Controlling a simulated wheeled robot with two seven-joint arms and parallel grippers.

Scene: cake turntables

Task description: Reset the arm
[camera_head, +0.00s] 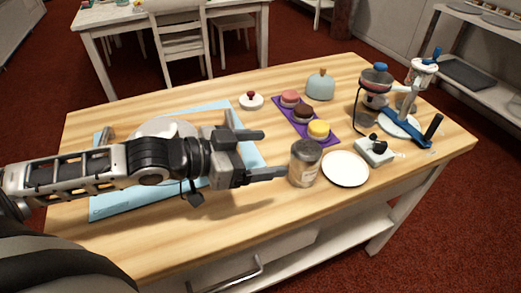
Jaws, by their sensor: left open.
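My left arm comes in from the left and reaches across the wooden table (190,232). My left gripper (273,154) is open, its two fingers pointing right and spread apart, with nothing between them. The lower fingertip is close to a brown-grey canister (305,165); I cannot tell whether they touch. A light blue mat (112,206) lies under the arm, and a white round thing (165,128) on it is partly hidden behind the arm. My right gripper is not in view.
A purple mat (296,122) holds small round cakes. Beyond the fingers are a white lid with a red knob (251,101) and a blue dome (320,86). A white plate (345,169), a small device (374,151) and a blue-and-white stand (402,122) are right. The front left table is clear.

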